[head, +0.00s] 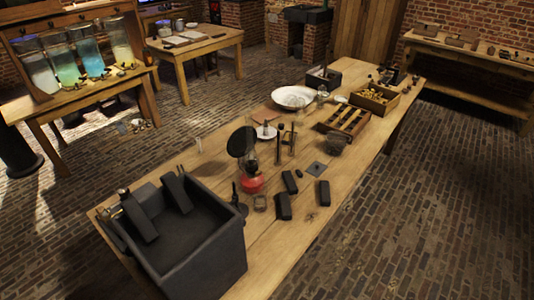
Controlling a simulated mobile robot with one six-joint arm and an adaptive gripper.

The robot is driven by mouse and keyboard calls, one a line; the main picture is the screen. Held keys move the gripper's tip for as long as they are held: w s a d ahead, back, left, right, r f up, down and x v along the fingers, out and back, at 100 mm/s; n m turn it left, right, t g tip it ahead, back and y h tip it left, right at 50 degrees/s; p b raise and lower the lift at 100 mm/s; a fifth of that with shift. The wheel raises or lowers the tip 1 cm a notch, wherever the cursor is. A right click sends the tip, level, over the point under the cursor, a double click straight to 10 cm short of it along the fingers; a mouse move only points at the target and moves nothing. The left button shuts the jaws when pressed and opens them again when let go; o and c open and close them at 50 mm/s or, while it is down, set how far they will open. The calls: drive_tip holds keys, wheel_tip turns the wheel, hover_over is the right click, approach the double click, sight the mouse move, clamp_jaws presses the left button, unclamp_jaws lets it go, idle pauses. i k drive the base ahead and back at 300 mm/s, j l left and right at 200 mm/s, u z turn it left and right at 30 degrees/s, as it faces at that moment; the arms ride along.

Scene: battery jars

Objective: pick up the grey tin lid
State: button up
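I cannot pick out the grey tin lid with certainty. A small flat grey square piece (316,169) with a darker spot at its middle lies on the long wooden table (285,240), right of the red-based lamp (251,183). It may be the lid, but it is too small to tell. It lies flat and nothing touches it visibly. My gripper is not in view.
Dark blocks (323,193) lie just below the grey piece. A large dark open box (215,262) stands at the table's near left end. A white bowl (295,97), a slotted wooden rack (343,122) and a wooden box (374,99) stand farther back.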

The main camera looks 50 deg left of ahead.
sight(316, 169)
drive_tip(key=i+j+u, duration=0.1)
drive_tip(key=i+u, duration=0.2)
drive_tip(key=i, duration=0.3)
drive_tip(key=i+l+u, duration=0.1)
drive_tip(key=i+u, duration=0.15)
drive_tip(key=i, duration=0.4)
drive_tip(key=i+l+u, duration=0.3)
drive_tip(key=i, duration=0.3)
drive_tip(key=i+j+u, duration=0.15)
drive_tip(key=u, duration=0.35)
drive_tip(key=i+u, duration=0.2)
drive_tip(key=u, duration=0.3)
drive_tip(key=i+u, duration=0.2)
drive_tip(key=u, duration=0.3)
drive_tip(key=i+u, duration=0.2)
drive_tip(key=u, duration=0.25)
drive_tip(key=i+l+u, duration=0.2)
drive_tip(key=u, duration=0.3)
